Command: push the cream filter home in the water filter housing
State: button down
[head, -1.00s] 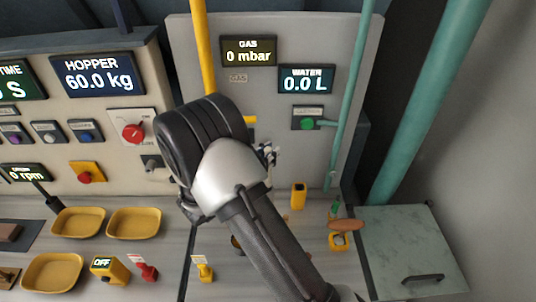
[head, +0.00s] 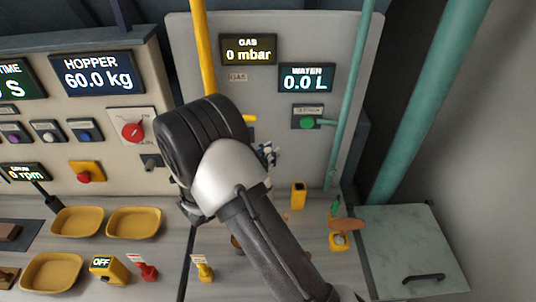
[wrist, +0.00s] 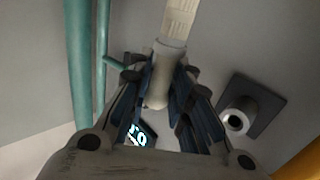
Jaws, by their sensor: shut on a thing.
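In the wrist view my gripper (wrist: 160,85) is shut on a smooth cream cylinder, which I take as the cream filter (wrist: 157,92). A paler collar (wrist: 171,49) and a ribbed cream length (wrist: 180,18) continue from it to the top edge. I cannot tell whether the collar and ribbed length belong to the filter or to the housing. A grey round-mouthed socket (wrist: 236,121) on a dark plate stands apart to the right; I cannot tell if it is the water filter housing. In the head view my arm hides the filter, and only a little of my gripper (head: 268,153) shows.
The panel has a water display (head: 306,78), a green button (head: 307,123) and a teal pipe (head: 347,105). A yellow pipe (head: 203,60) runs down beside my arm. Yellow trays (head: 134,224) and small parts lie on the worktop below. A lidded box (head: 410,245) is at right.

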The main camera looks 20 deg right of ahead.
jog(key=shift+f+b, duration=3.8)
jog(key=shift+f, duration=1.45)
jog(key=c, duration=1.4)
grip_release()
jog(key=shift+o, duration=0.2)
notch_tip(320, 180, up, 10)
